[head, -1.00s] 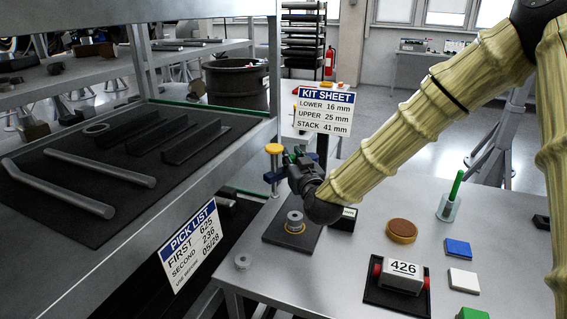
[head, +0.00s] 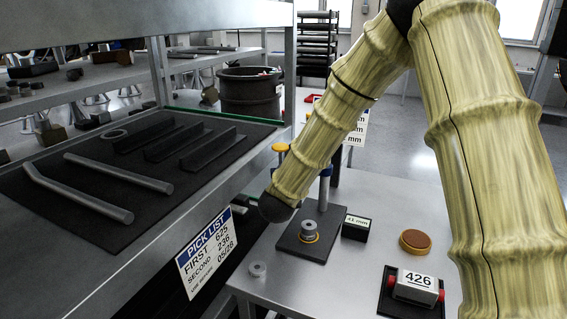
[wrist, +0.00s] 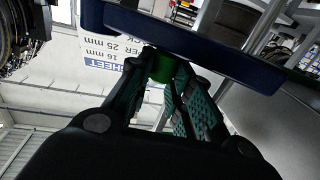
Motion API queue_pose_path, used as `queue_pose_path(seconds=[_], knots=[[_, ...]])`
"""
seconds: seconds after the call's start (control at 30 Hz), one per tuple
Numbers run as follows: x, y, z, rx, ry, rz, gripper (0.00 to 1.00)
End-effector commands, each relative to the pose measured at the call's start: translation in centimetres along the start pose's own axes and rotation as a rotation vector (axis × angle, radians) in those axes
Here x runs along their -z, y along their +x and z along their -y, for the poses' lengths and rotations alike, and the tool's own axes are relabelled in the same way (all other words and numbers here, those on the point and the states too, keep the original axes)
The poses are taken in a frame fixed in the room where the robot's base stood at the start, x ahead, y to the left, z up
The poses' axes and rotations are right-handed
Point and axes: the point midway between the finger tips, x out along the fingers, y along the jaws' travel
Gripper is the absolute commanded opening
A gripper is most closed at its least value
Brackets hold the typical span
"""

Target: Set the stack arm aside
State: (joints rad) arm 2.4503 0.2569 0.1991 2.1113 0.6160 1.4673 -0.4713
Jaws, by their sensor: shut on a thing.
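In the wrist view my gripper (wrist: 165,80) is shut on a green piece (wrist: 160,68). A dark blue bar (wrist: 190,42) crosses just beyond it; I take the bar and green piece to be the stack arm. In the head view my own arm hides the gripper and what it holds. A blue-topped grey post (head: 324,188) stands at the back of a dark plate (head: 291,244). A grey spacer stack (head: 309,230) with a yellow ring at its foot sits on that plate.
A 41 mm block (head: 356,227), a brown disc (head: 415,241) and a 426 block (head: 414,286) stand to the right. The shelf (head: 110,295) with a dark mat is at left. A yellow-topped post (head: 280,148) rises behind.

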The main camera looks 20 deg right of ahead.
Motion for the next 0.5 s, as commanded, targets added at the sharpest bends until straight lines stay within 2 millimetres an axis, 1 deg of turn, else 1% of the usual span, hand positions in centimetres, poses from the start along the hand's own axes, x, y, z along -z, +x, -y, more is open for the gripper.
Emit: queue_pose_path(seconds=[0.17, 0.47, 0.5], knots=[[0.25, 0.41, -0.66, -0.023, 0.002, -0.004, 0.00], [0.30, 0.46, -0.66, -0.024, 0.002, -0.006, 0.00], [0.31, 0.46, -0.65, -0.024, 0.002, -0.006, 0.22]])
